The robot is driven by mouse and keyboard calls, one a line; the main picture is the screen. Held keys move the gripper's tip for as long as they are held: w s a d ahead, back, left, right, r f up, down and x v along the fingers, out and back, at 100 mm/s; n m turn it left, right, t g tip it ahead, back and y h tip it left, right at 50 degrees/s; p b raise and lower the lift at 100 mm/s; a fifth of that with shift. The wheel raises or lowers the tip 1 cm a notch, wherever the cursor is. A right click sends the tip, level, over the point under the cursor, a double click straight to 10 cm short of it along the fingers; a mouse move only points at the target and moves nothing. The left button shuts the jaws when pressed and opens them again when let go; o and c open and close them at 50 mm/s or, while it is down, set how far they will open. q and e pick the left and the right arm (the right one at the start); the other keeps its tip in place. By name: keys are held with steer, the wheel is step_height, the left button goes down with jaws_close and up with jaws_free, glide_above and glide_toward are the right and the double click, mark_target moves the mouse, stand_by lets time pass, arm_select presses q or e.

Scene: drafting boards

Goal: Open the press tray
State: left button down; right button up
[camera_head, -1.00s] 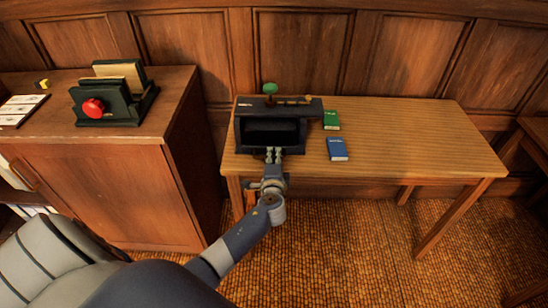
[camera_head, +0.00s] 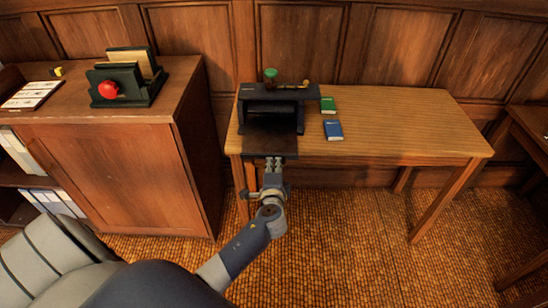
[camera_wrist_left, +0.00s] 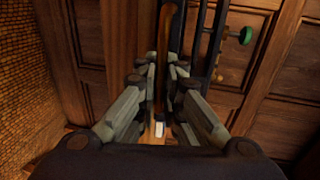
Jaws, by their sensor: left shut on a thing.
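The black press (camera_head: 278,97) stands on the left end of the wooden table, with a green knob (camera_head: 270,74) on top. Its dark flat tray (camera_head: 271,143) sticks out of the front toward me, past the table's near edge. My left gripper (camera_head: 274,162) is at the tray's front edge and shut on it. In the left wrist view, the fingers of the left gripper (camera_wrist_left: 160,80) close in from both sides, and the green knob (camera_wrist_left: 245,35) shows at upper right. The exact grip is too dark to make out. My right gripper is not in view.
A green book (camera_head: 328,105) and a blue book (camera_head: 333,131) lie right of the press on the table (camera_head: 415,125). The table's right side is bare. A cabinet (camera_head: 112,170) stands left, bearing a dark green device with a red knob (camera_head: 108,90).

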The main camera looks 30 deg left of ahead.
arm_select(q)
steer(key=v, duration=0.2)
steer(key=f+v, duration=0.1)
steer(key=v, duration=0.2)
steer(key=shift+d, duration=0.1)
steer(key=c, duration=2)
jaws_free()
steer(key=v, duration=1.2)
steer(key=shift+d, duration=0.1)
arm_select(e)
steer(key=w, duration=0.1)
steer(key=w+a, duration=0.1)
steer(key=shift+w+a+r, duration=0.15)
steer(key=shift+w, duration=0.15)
